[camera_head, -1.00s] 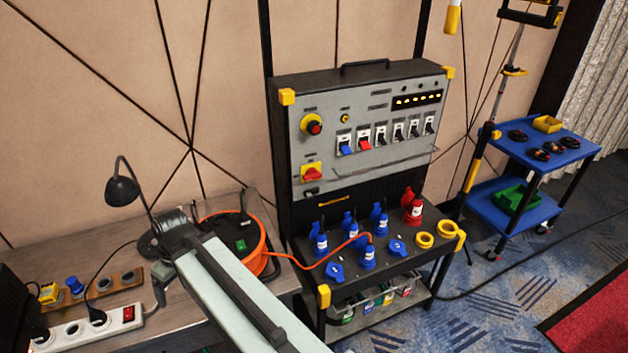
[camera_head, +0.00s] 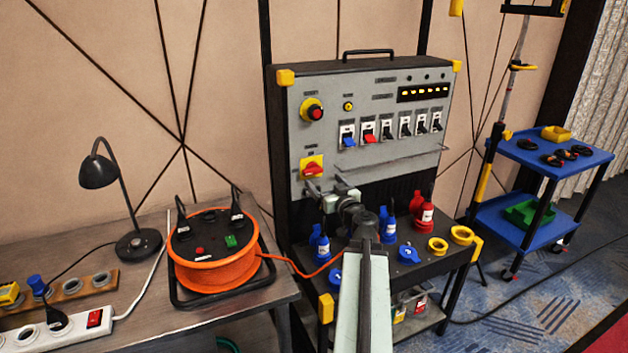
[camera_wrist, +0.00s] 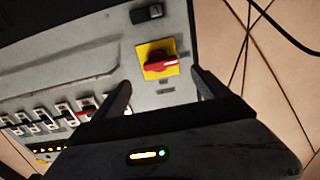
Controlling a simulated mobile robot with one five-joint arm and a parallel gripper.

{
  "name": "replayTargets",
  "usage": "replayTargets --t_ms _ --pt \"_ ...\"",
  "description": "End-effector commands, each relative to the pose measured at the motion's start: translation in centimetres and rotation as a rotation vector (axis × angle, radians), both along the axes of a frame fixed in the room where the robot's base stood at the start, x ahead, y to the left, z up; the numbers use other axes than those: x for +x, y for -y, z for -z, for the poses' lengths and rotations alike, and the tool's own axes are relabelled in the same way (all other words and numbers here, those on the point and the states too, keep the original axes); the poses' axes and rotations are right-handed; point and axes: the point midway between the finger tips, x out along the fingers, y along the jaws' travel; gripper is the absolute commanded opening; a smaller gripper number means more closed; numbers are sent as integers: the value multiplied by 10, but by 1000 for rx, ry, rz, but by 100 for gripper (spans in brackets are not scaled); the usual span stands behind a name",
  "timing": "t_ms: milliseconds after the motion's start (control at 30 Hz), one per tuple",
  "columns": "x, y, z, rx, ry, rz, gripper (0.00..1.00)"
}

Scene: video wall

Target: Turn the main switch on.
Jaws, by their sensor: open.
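The main switch (camera_head: 312,168) is a red rotary handle on a yellow square plate, low on the left side of the grey panel. In the head view its handle lies roughly level, slightly tilted. In the wrist view the switch (camera_wrist: 158,61) is upside down, and its red handle again lies nearly level. My gripper (camera_head: 328,188) is just below and right of the switch in the head view. In the wrist view my gripper's fingers (camera_wrist: 161,80) are apart and empty, with the switch seen between and beyond their tips. I cannot tell whether they touch the panel.
A red emergency button (camera_head: 313,110) is above the switch. Several rocker breakers (camera_head: 370,131) are to the right, with a row of lit lamps (camera_head: 422,93). Blue and red plugs (camera_head: 388,228) stand on the shelf below. An orange cable reel (camera_head: 212,260) is on the table at left.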

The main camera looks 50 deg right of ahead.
Motion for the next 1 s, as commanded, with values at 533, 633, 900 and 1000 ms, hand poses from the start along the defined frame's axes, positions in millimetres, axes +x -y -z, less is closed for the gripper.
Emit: replayTargets --t_ms 533,633,900,1000 --pt "73 28 0 0 -1 -4 85" --pt "74 28 0 0 -1 -4 85" --pt "74 27 0 0 -1 -5 46" --pt "74 27 0 0 -1 -5 23"
